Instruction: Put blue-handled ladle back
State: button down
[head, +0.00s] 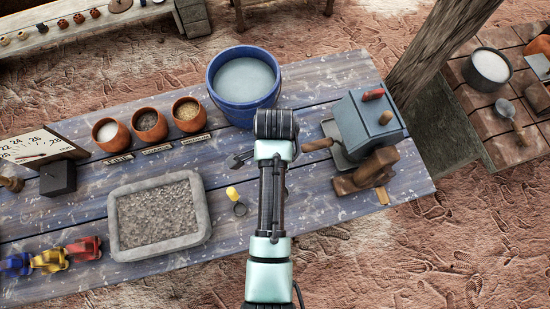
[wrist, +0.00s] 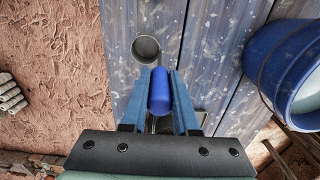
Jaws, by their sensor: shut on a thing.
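In the wrist view my gripper (wrist: 159,88) is shut on the blue handle (wrist: 159,92) of the ladle, between its two blue fingers. A thin metal rod shows below the handle. A round grey metal cup (wrist: 146,49) shows just beyond the fingertips; I cannot tell whether it is the ladle's bowl. In the head view my arm stretches over the table's right half, hiding the fingertips and the ladle. A small yellow-handled tool (head: 234,194) with a round dark end lies left of my arm.
A blue bucket of water (head: 244,80) stands beyond my arm and shows in the wrist view (wrist: 285,62). A gravel tray (head: 114,227), clay pots (head: 150,123) and toy trucks (head: 49,259) are left.

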jog(key=shift+f, duration=1.75)
jog(key=c, duration=0.7)
grip_release()
